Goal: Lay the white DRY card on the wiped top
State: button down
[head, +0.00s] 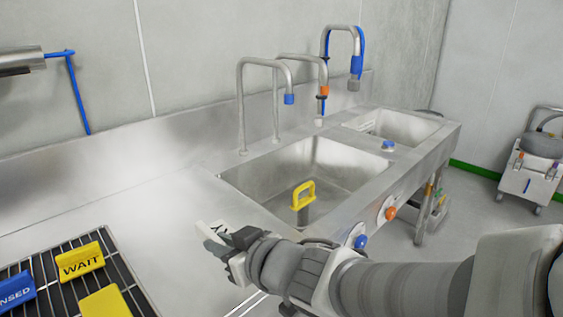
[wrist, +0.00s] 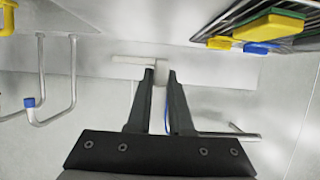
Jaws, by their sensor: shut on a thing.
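In the head view the card is over the steel top (head: 170,215), between the rack and the sink. I cannot tell whether it touches the top. The bare steel there looks clear.
A black wire rack (head: 140,299) at lower left holds a yellow WAIT card (head: 80,262), a blue card (head: 15,292) and another yellow piece (head: 105,302). The sink (head: 262,178) with a yellow-handled tool (head: 303,194) lies right of the gripper. Taps (head: 240,110) rise behind.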

jog(key=shift+w+a+f+p, duration=0.1)
jog(key=shift+w+a+p, duration=0.2)
jog(key=shift+p, duration=0.4)
jog(key=shift+w+a+f+p, duration=0.2)
jog(key=shift+w+f+p, duration=0.15)
jog(key=shift+w+p, duration=0.35)
jog(key=w+a+f+b, duration=0.1)
jog(key=w+f, duration=0.1)
jog(key=w+a+f+b, duration=0.1)
jog(key=w+f, duration=0.1)
jog(key=w, duration=0.1)
jog(key=w+a+f+b, duration=0.1)
jog(key=w+a+f, duration=0.1)
jog(key=w, duration=0.1)
jog(key=shift+w, duration=0.15)
jog(key=shift+f+b, duration=0.7)
jog(key=shift+f, duration=1.3)
jog(key=shift+f, duration=0.15)
jog(key=c, duration=0.8)
grip_release()
